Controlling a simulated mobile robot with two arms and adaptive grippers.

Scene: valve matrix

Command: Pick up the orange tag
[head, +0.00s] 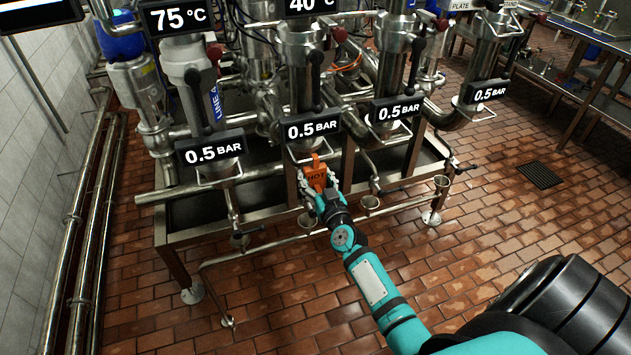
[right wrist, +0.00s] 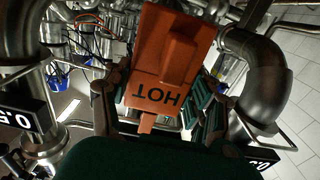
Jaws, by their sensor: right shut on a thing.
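The orange tag (head: 316,176) has the word HOT on it and is in the middle of the head view, just below a 0.5 BAR display. My right gripper (head: 320,186) is at the tag, with its fingers on either side, shut on it. In the right wrist view the tag (right wrist: 165,60) fills the upper middle, its lettering upside down, between the two fingers of my right gripper (right wrist: 160,110). Whether the tag still touches the pipework behind it cannot be told. My left gripper is not in view.
The steel valve frame (head: 250,183) with pipes, valves and several pressure displays stands around the tag. A display (head: 313,128) hangs close above it. A lower pipe with small cups (head: 371,204) runs near my right gripper. The brick floor (head: 290,290) in front is clear.

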